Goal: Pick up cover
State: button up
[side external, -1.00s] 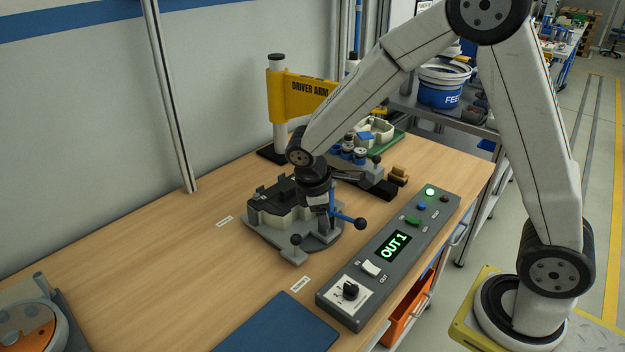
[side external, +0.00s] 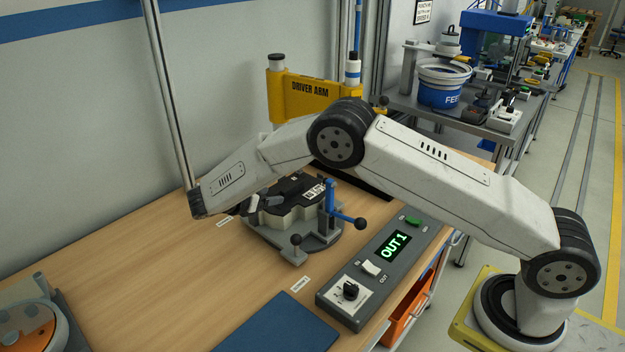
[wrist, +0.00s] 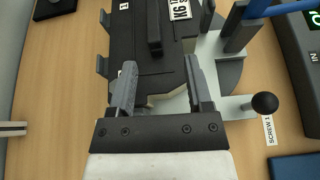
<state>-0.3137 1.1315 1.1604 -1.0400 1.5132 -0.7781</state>
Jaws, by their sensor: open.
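The black cover (wrist: 132,50), with a raised bar and white labels, lies on top of a pale housing in a grey fixture. It also shows in the side view (side external: 296,187), partly behind my arm. The pale housing (side external: 280,214) shows below it. My gripper (wrist: 160,66) is open. In the wrist view its two fingers reach over the near end of the cover, one on each side, with nothing visibly clamped. I cannot tell whether the fingers touch it. In the side view my gripper is mostly hidden at the fixture's left.
A blue clamp handle (side external: 347,218) and a ball-ended lever (wrist: 264,103) stand close beside the fixture. A control box (side external: 385,258) reading OUT 1 lies to the right. The yellow driver arm (side external: 300,94) stands behind.

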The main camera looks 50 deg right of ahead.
aim_at(282, 191)
jog(key=shift+w+a+h, duration=0.15)
jog(key=shift+w+h, duration=0.05)
jog(key=shift+h, duration=0.1)
jog(key=shift+x, duration=1.3)
jog(key=shift+x, duration=2.65)
jog(key=shift+w, duration=0.1)
jog(key=shift+r, duration=0.1)
jog(key=shift+c, duration=0.2)
grip_shut()
